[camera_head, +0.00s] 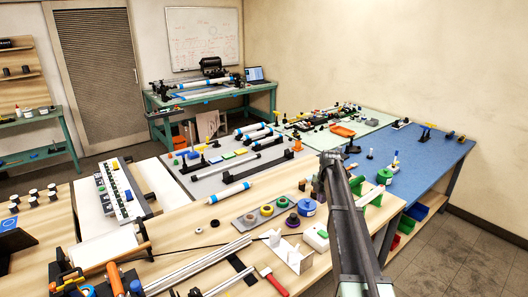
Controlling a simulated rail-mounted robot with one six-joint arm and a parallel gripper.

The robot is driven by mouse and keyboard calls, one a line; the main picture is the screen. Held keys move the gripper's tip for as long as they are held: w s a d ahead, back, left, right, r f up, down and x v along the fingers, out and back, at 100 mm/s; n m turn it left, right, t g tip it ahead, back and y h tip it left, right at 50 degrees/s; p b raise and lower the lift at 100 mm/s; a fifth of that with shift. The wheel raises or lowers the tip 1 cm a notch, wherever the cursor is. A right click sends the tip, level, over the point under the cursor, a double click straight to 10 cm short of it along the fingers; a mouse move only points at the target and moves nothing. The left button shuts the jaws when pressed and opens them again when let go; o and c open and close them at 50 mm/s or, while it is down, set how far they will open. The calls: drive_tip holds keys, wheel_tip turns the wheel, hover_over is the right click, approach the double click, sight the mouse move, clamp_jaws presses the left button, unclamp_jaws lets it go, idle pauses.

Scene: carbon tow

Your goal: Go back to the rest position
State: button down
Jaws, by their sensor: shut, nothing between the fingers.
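My arm rises from the bottom right of the head view and reaches over the workbench. My gripper (319,190) is the small dark end hanging at the arm's far end, above the light wooden bench top. It is shut and holds nothing. The fingers are small and partly merge with the dark arm link behind them. No object looks attached to it.
A wooden bench (150,262) carries tape rolls (267,211), a red-handled brush (274,281) and metal rails. Beyond it are a grey mat (208,182) with tubes and a blue mat (433,161). A green-framed table (260,88) stands behind. Floor is clear at right.

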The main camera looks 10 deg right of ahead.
drive_tip(key=s+a+f+m+b, duration=0.1)
drive_tip(key=s+a+m, duration=0.6)
drive_tip(key=s, duration=0.4)
drive_tip(key=s+a+f+m+b, duration=0.1)
drive_tip(key=s+a+m, duration=0.6)
drive_tip(key=s, duration=0.4)
drive_tip(key=s+a+f+m+b, duration=0.1)
drive_tip(key=s+a+m, duration=0.6)
drive_tip(key=s, duration=0.4)
drive_tip(key=shift+s+a+m+g, duration=0.35)
drive_tip(key=shift+m+g, duration=0.05)
drive_tip(key=shift+m, duration=0.4)
